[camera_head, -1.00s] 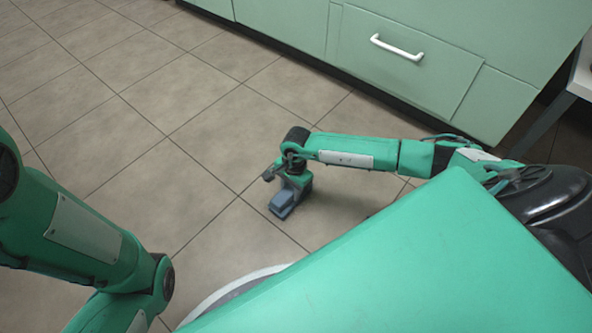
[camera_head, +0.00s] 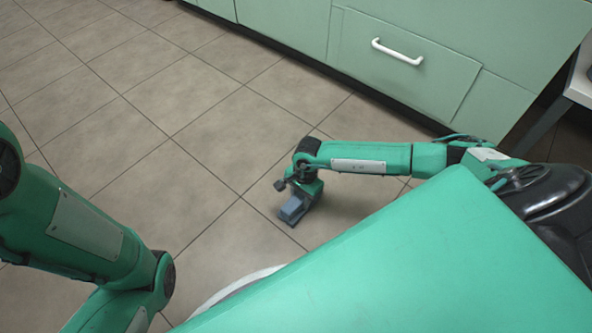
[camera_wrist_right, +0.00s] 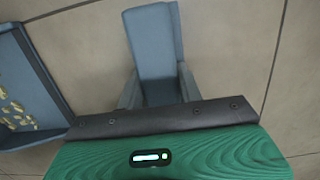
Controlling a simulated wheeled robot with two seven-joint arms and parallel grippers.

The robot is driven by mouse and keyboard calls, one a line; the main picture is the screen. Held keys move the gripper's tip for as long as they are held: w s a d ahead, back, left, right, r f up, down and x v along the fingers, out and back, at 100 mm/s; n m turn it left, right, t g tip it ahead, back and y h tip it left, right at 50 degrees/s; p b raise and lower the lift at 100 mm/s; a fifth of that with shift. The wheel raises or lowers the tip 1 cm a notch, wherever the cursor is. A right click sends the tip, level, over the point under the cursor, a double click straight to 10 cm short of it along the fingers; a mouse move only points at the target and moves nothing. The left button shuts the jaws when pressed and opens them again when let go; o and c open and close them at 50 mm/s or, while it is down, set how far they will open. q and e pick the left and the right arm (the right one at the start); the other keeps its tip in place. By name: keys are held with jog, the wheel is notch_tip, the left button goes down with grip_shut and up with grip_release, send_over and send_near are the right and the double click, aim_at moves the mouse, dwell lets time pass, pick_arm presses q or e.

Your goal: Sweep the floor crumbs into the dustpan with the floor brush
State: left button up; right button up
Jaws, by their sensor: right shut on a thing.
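My right gripper (camera_head: 297,202) points down near the floor, shut on the blue-grey floor brush (camera_head: 292,210). In the right wrist view the brush (camera_wrist_right: 153,45) shows as a blue-grey block between the fingers; its bristles cannot be made out. The blue-grey dustpan (camera_wrist_right: 45,82) lies at the left edge of that view, cut off by the frame and apart from the brush. Yellow crumbs (camera_wrist_right: 14,112) lie inside it. The dustpan is not visible in the head view. My left arm shows at the left of the head view, but its gripper is out of sight.
The floor is brown-grey tile (camera_head: 150,120), clear to the left and beyond the brush. Pale green cabinets (camera_head: 400,75) with a white handle (camera_head: 398,52) stand along the back. A table leg (camera_head: 545,128) shows at the right. My own body covers the lower right.

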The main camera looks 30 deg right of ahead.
jog(key=shift+s+d+f+p, duration=0.1)
jog(key=shift+s+d+p, duration=0.15)
jog(key=shift+s, duration=0.35)
jog(key=shift+s+d+p, duration=0.15)
jog(key=shift+s+d, duration=0.05)
jog(key=shift+s, duration=0.35)
jog(key=shift+s+d+p, duration=0.2)
jog(key=shift+s+p, duration=0.15)
jog(key=shift+s, duration=0.2)
jog(key=shift+s+d+p, duration=0.15)
jog(key=shift+s+p, duration=0.2)
jog(key=shift+s, duration=0.2)
jog(key=shift+s+d, duration=0.2)
jog(key=shift+s, duration=0.3)
jog(key=shift+s+d+r+p, duration=0.1)
jog(key=shift+s+d+p, duration=0.1)
jog(key=shift+s+p, duration=0.4)
jog(key=shift+s+d+r+p, duration=0.1)
jog(key=shift+s+d+p, duration=0.1)
jog(key=shift+s+p, duration=0.4)
jog(key=shift+s+d+p, duration=0.2)
jog(key=shift+s+d, duration=0.05)
jog(key=shift+s, duration=0.35)
jog(key=shift+s+d+p, duration=0.2)
jog(key=shift+s, duration=0.4)
jog(key=shift+s+d+f, duration=0.15)
jog(key=shift+s, duration=0.5)
